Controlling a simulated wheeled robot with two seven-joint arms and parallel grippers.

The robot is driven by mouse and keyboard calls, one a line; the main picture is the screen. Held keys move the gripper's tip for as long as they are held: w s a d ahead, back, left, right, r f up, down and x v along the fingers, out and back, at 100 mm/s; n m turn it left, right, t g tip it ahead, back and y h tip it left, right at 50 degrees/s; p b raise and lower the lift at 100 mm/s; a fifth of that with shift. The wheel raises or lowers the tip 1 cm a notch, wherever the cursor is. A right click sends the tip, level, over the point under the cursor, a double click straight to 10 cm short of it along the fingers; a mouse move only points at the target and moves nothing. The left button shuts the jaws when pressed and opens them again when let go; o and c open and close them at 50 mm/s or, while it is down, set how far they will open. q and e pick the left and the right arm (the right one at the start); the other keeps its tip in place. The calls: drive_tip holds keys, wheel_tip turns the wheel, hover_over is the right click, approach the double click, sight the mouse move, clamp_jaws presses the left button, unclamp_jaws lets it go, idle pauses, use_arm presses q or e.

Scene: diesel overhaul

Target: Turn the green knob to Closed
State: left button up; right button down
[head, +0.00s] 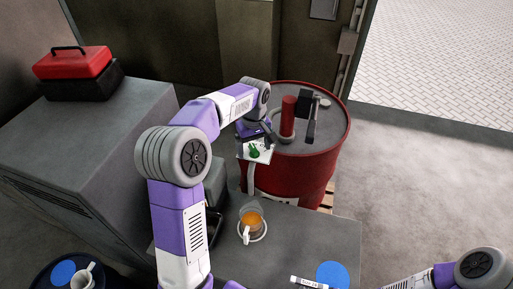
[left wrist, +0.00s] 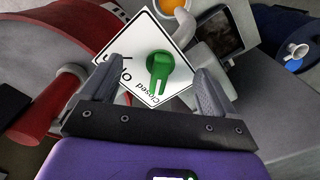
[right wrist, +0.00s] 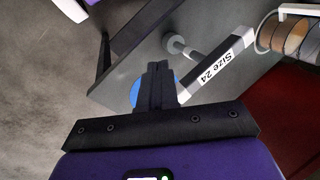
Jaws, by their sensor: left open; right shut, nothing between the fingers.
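The green knob (head: 254,153) sits on a white plate (head: 243,153) at the front of the red drum. In the left wrist view the knob (left wrist: 161,70) lies between my left fingers, with gaps on both sides. The plate (left wrist: 186,32) there bears the word "Closed" and a second, partly legible word. One end of the knob's grip points toward "Closed"; I cannot tell whether it lines up exactly. My left gripper (head: 256,138) is open. My right gripper (right wrist: 157,85) is shut and empty, seen in the right wrist view near a table edge.
The red drum (head: 287,168) carries a red and black fitting on top. A grey table (head: 300,235) holds a cup of orange drink (head: 251,222), a blue disc (head: 332,274) and a tool labelled "Size 24" (right wrist: 225,63). A red toolbox (head: 72,63) stands on the cabinet (head: 110,130) at left.

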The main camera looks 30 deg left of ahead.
use_arm(q)
wheel_tip(320, 180, up, 7)
drive_tip(key=p, duration=0.5)
idle(0.6)
